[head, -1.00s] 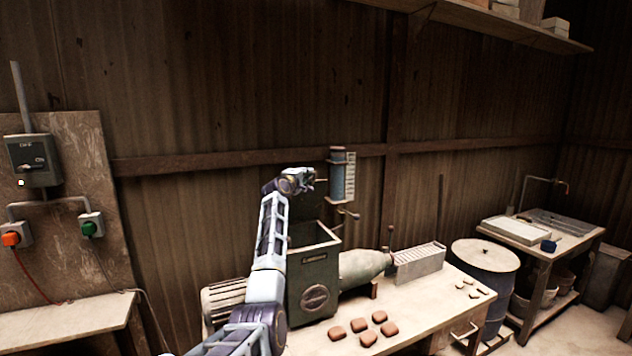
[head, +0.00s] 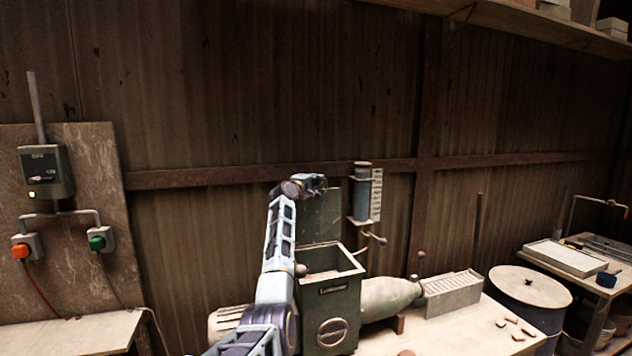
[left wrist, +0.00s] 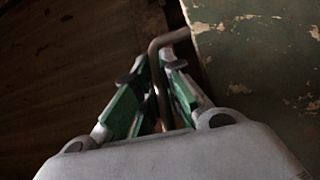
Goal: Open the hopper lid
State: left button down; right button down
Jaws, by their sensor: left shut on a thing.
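The green hopper (head: 331,318) stands on the workbench with its open top facing up. Its lid (head: 321,215), a green plate with chipped paint, stands raised at the back of the opening. My left gripper (head: 318,184) is at the lid's upper edge. In the left wrist view, its fingers (left wrist: 155,92) are shut on a bent metal handle (left wrist: 170,39) beside the lid's face (left wrist: 255,62). The lid's hinge is not clear to see. My right gripper is in neither view.
A blue cylinder (head: 361,192) hangs on the wall just right of the lid. A ribbed grey block (head: 453,294) and a drum (head: 530,287) stand farther right. A switch box (head: 46,172) is on the left board. The wall is close behind the lid.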

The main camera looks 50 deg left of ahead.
pick_arm(q)
jog(key=c, duration=1.5)
grip_release()
jog(key=shift+w+d, duration=0.15)
jog(key=shift+s, duration=0.2)
jog(key=shift+s, duration=0.1)
jog(key=shift+v, duration=5.75)
jog(key=shift+d, duration=0.1)
